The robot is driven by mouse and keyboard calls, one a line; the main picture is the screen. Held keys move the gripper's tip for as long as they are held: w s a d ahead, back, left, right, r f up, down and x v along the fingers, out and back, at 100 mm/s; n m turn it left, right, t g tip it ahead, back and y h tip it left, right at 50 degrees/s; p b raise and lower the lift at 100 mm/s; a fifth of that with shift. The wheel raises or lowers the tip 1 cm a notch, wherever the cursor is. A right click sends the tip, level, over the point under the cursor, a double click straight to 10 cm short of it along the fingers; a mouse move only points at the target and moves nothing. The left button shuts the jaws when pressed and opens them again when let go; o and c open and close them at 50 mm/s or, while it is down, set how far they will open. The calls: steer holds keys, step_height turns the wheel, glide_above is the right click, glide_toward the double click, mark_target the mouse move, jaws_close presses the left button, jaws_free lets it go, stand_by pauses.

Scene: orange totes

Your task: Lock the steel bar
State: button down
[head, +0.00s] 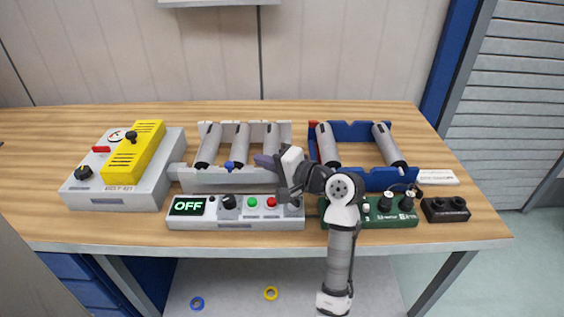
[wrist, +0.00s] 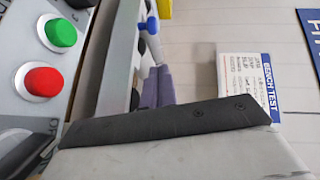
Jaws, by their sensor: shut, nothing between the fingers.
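A grey steel-coloured bar (head: 205,181) runs along the front of the left roller rack, and its left end sticks out past the rack. A blue knob (head: 228,166) stands at the bar, near its middle. My gripper (head: 264,160) is at the right part of this bar, with its purple fingertips pointing left. The fingers are closed together and empty, and they also show in the wrist view (wrist: 156,86). My gripper and wrist hide the right end of the bar. I cannot tell whether the fingers touch the bar.
A control box (head: 180,208) reading OFF stands in front of the rack, with green (wrist: 60,34) and red (wrist: 43,81) buttons close to my wrist. A grey box with a yellow device (head: 135,150) stands left. A blue rack (head: 350,180) and green box (head: 390,216) stand right.

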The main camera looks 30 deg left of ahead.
mark_target(230, 167)
steer(key=shift+s+a+f+p, duration=0.15)
steer(key=shift+s+a+p, duration=0.2)
steer(key=shift+a, duration=0.3)
steer(key=shift+s+a+f+p, duration=0.1)
steer(key=shift+s+a+f, duration=0.1)
steer(key=shift+s+a, duration=0.35)
steer(key=shift+s+a+f+p, duration=0.15)
steer(key=shift+s+a+p, duration=0.15)
steer(key=shift+a, duration=0.4)
steer(key=shift+s+a+p, duration=0.25)
steer(key=shift+s+a, duration=0.3)
steer(key=shift+a, duration=0.3)
steer(key=shift+s+a+p, duration=0.25)
steer(key=shift+s+a, duration=0.3)
steer(key=shift+a, duration=0.25)
steer(key=shift+w+r, duration=0.1)
